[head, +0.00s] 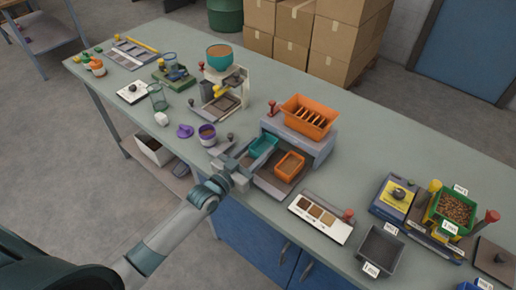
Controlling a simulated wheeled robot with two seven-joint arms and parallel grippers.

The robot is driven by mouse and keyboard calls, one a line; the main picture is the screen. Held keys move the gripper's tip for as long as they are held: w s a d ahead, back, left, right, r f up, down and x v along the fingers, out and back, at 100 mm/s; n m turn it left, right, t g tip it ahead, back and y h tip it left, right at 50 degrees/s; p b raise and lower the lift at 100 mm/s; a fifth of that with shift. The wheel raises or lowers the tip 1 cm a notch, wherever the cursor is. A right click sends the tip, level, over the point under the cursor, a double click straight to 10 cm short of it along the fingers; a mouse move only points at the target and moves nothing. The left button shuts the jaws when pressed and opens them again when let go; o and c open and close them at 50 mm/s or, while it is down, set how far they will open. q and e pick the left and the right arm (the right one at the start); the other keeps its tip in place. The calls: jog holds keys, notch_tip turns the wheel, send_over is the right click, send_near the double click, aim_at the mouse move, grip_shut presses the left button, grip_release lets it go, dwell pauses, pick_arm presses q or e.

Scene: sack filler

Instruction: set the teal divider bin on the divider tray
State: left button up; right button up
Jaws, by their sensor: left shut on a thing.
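The teal divider bin (262,146) is at the front left of the grey divider, below its orange slotted hopper (310,117). My left gripper (245,162) is shut on the near left end of the bin. The divider tray (270,189) is a grey flat piece at the divider's front. An orange bin (290,164) is on its right part, beside the teal bin. The teal bin is over or on the tray's left part; I cannot tell whether it touches. My right gripper is not in view.
A white card with brown swatches (321,216) lies right of the tray. A purple cup (207,134) and a white-framed machine with a teal bowl (219,55) stand to the left. A dark empty bin (379,250) is at the right. Bare bench (360,150) lies behind.

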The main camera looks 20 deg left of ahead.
pick_arm(q)
jog(key=shift+f, duration=0.25)
jog(key=shift+f, duration=0.3)
dwell(0.8)
jog(key=shift+f, duration=0.15)
dwell(0.8)
jog(key=o, duration=1.5)
jog(key=shift+r+p, duration=0.3)
jog(key=shift+r, duration=0.25)
jog(key=shift+r+p, duration=3.15)
jog(key=shift+r, duration=0.35)
